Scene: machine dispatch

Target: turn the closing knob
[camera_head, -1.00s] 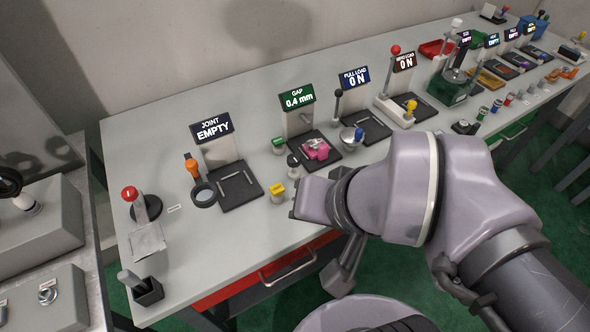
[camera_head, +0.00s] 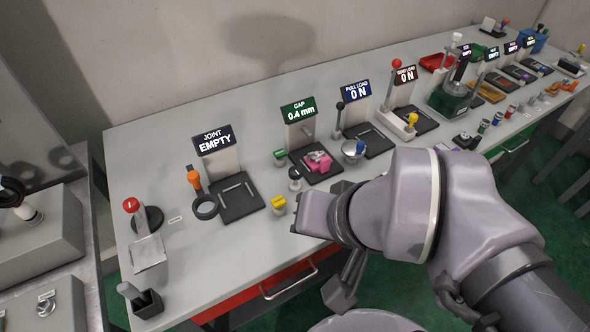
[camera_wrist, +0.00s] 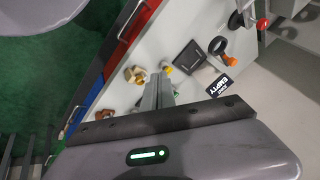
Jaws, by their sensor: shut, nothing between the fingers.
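My gripper (camera_wrist: 163,80) shows in the wrist view with its two fingers together and nothing between them. In the head view its end (camera_head: 298,226) is at the bench's front edge, near a yellow-topped knob (camera_head: 278,206), and its fingertips are hidden. The GAP station (camera_head: 318,164) reads 0.4 mm and holds a pink part (camera_head: 319,160). Beside it stand a green-topped knob (camera_head: 280,157) and a black knob (camera_head: 295,178). I cannot tell which one is the closing knob. The yellow knob also shows just beyond the fingertips in the wrist view (camera_wrist: 167,68).
The JOINT station (camera_head: 236,196) reads EMPTY, with a magnifier ring (camera_head: 205,207) to its left. A metal cup (camera_head: 353,150) stands right of the GAP station. A red-knobbed stand (camera_head: 133,206) and a black holder (camera_head: 147,303) are at the left. Bare bench top (camera_head: 215,255) lies front left.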

